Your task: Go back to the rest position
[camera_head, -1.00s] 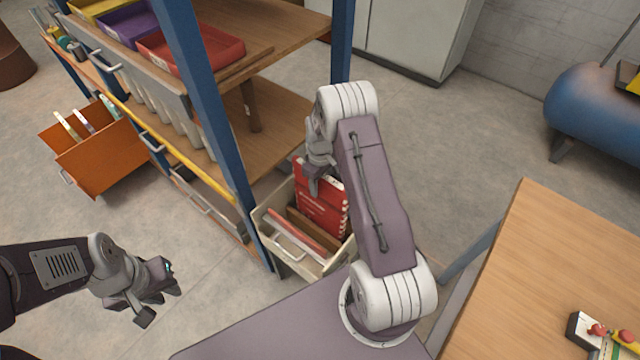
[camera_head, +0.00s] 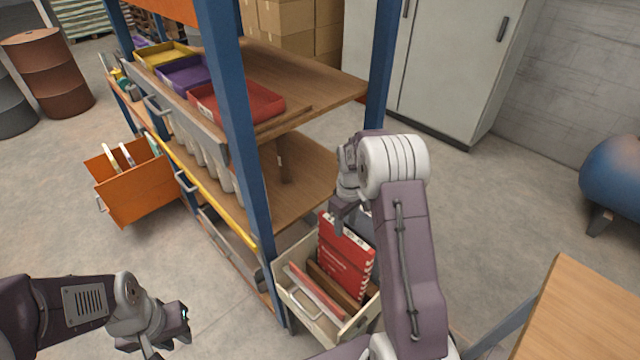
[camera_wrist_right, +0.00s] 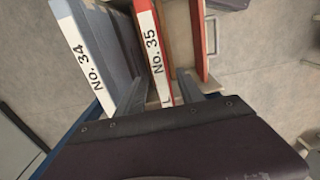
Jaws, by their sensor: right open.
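My right gripper (camera_head: 346,218) is at the upper edge of a red binder (camera_head: 344,262) standing in an open cream drawer (camera_head: 318,322). In the right wrist view, the open fingers (camera_wrist_right: 160,92) straddle the edge of the binder marked No. 35 (camera_wrist_right: 153,45), one on each side. I cannot tell whether they touch it. A blue-grey binder marked No. 34 (camera_wrist_right: 85,50) stands beside it. My left gripper (camera_head: 168,345) is empty over the floor at the lower left. Its fingers look apart, partly cut by the frame edge.
A shelf rack with blue posts (camera_head: 240,130) stands beside the drawer. It holds yellow, purple and red trays (camera_head: 268,103). An orange bin (camera_head: 135,188) sticks out at its left. A wooden table (camera_head: 575,315) is at the right.

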